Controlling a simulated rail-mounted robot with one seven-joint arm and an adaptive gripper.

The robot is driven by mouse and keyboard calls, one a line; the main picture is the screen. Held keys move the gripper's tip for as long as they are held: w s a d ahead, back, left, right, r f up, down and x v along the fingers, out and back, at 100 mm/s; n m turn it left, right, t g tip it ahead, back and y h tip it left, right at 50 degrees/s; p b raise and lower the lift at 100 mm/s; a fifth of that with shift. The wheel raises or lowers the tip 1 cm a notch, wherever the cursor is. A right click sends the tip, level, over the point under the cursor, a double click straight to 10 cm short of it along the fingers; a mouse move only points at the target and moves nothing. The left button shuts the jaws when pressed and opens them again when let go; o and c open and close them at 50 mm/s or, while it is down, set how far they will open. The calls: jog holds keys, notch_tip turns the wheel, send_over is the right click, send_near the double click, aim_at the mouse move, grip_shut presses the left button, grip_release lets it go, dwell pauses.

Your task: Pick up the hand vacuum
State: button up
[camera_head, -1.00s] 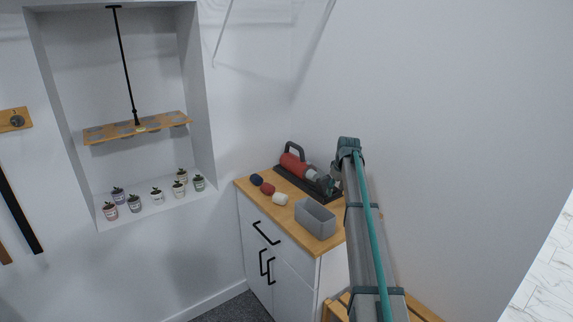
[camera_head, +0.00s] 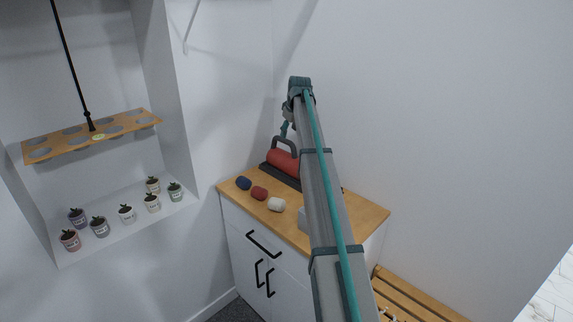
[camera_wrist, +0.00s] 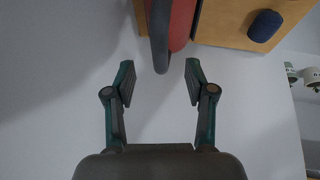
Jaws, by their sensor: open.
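The hand vacuum (camera_head: 284,161) is red with a dark loop handle and lies on a dark base on the wooden cabinet top. My arm hides its right part in the head view. In the wrist view the red body (camera_wrist: 181,22) and the dark handle (camera_wrist: 159,40) come in from the top edge. My gripper (camera_wrist: 159,75) is open and empty, and the handle's end shows between and slightly beyond its fingertips. In the head view the gripper (camera_head: 284,129) is small, above and behind the handle. I cannot tell whether it touches.
Blue (camera_head: 243,183), red (camera_head: 259,193) and white (camera_head: 276,204) rolled items lie on the cabinet top (camera_head: 235,196). A grey bin (camera_head: 303,218) is mostly hidden by my arm. Walls stand close behind and right. A niche at left holds several potted plants (camera_head: 127,214).

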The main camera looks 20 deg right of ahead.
aim_at(286, 141)
jog(key=p+x, duration=0.2)
jog(key=x, duration=0.6)
jog(key=shift+w+f, duration=0.1)
jog(key=shift+w, duration=0.05)
jog(key=shift+c, duration=0.4)
grip_shut()
